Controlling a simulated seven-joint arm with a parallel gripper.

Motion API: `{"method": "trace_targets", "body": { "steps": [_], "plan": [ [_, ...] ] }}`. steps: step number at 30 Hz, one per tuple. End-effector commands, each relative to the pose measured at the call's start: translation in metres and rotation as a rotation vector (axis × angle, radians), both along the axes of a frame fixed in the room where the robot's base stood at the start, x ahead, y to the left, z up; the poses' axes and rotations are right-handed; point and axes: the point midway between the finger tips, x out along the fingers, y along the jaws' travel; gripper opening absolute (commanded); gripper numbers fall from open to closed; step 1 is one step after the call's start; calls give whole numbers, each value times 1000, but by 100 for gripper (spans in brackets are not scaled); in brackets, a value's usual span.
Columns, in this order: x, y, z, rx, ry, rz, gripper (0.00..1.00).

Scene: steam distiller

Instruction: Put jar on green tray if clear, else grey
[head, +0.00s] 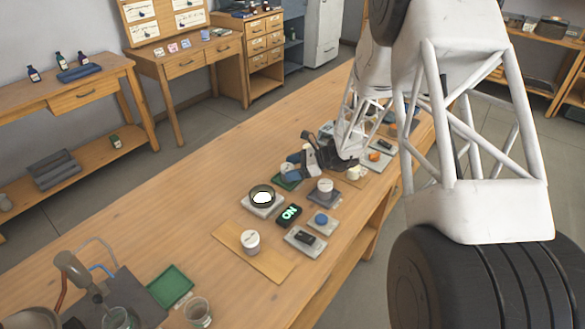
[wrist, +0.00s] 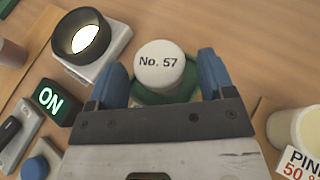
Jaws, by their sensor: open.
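A white-lidded jar marked "No. 57" (wrist: 158,58) sits on a small green tray (wrist: 141,97) in the wrist view. My gripper (wrist: 163,73) is open, with one blue finger on each side of the jar; I cannot tell whether they touch it. In the head view this jar (head: 287,168) is partly hidden by my gripper (head: 296,165), and the green tray (head: 284,184) shows below it. Another white-lidded jar (head: 325,186) stands on a grey tray (head: 323,200) to the right. A third such jar (head: 251,241) stands on a wooden board (head: 274,268) nearer the camera.
A lit round lamp (head: 262,196) and an "ON" display (head: 289,214) stand close by, with a blue button (head: 321,219) and a switch box (head: 305,240). A cream jar (wrist: 297,128) stands at right in the wrist view. A larger green tray (head: 171,286) lies front left.

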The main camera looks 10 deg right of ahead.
Motion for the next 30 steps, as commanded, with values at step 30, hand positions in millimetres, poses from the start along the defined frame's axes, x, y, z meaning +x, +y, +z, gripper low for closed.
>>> {"method": "trace_targets", "body": {
  "steps": [30],
  "plan": [
    [-16,-95,43,0,-1,-2,75]
  ]
}}
